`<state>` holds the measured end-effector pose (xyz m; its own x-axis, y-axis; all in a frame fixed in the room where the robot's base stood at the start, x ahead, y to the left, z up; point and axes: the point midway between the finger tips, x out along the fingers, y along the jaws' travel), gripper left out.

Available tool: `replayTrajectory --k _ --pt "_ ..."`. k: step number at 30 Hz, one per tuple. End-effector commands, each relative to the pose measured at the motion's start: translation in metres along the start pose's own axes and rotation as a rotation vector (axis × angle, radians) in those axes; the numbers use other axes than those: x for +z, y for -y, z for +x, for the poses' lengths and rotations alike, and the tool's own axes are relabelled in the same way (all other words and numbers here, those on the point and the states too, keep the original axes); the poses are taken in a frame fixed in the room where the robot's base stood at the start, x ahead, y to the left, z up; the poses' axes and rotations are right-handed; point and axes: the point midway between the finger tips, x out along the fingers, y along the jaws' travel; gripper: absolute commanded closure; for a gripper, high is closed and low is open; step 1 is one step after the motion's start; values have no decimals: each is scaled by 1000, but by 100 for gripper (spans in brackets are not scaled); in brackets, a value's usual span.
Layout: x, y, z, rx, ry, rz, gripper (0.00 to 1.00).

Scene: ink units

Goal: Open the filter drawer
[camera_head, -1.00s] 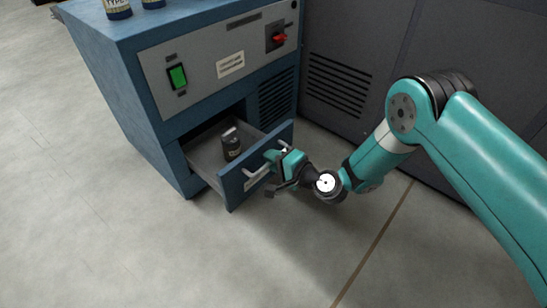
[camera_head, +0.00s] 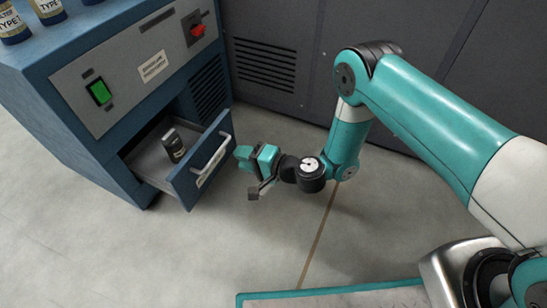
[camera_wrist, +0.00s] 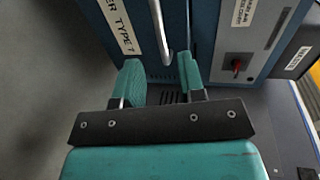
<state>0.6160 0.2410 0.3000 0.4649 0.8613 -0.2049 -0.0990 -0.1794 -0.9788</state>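The filter drawer (camera_head: 187,182) stands pulled out of the lower part of the blue cabinet (camera_head: 50,125). A dark cylinder with a label (camera_head: 174,146) stands inside it. The drawer's light bar handle (camera_head: 214,162) is on its blue front. My gripper (camera_head: 247,157) is just right of the handle, apart from it. In the wrist view its two teal fingers (camera_wrist: 161,82) are spread with nothing between them, and the handle (camera_wrist: 160,35) shows beyond the fingertips.
Bottles with labels (camera_head: 46,10) stand on the cabinet top. The cabinet's front has a green switch (camera_head: 99,92) and a red knob (camera_head: 198,30). Dark grey panels (camera_head: 290,60) stand behind my arm. The floor (camera_head: 150,260) in front of the drawer is clear.

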Motion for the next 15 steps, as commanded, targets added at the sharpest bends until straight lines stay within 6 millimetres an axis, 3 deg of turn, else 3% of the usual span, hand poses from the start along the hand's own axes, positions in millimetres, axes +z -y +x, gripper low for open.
replayTrajectory --k 1,15 --pt "-1 8 -5 1 0 2 63" --pt "-2 8 -23 1 1 -1 63"
